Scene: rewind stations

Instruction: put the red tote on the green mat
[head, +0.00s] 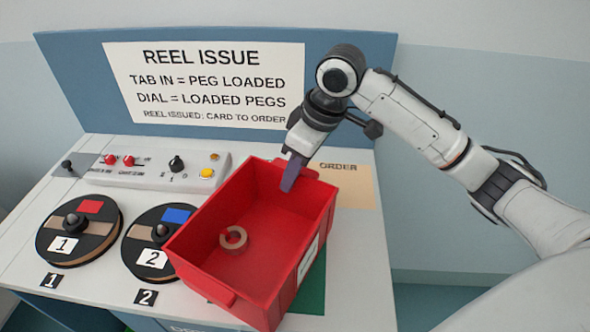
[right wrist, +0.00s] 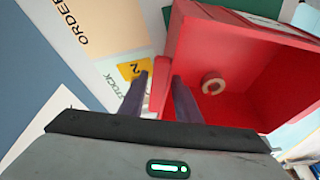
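The red tote (head: 252,262) is an open box with a pale label on its right side. A small tan ring (head: 233,238) lies inside it. The tote also fills the right of the right wrist view (right wrist: 240,90). The green mat (head: 312,292) shows only in part, at the tote's lower right; the tote hides most of it. I cannot tell whether the tote touches it. My right gripper (head: 293,172) is at the tote's far rim, its two fingers (right wrist: 160,88) on either side of the red lip with little gap. My left gripper is not in view.
Two numbered reels (head: 80,230) (head: 157,243) sit left of the tote. Behind them is a control box (head: 160,168) with knobs and buttons. A tan ORDER patch (head: 350,188) lies behind the tote. A REEL ISSUE sign (head: 205,85) stands at the back. Bare bench lies right.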

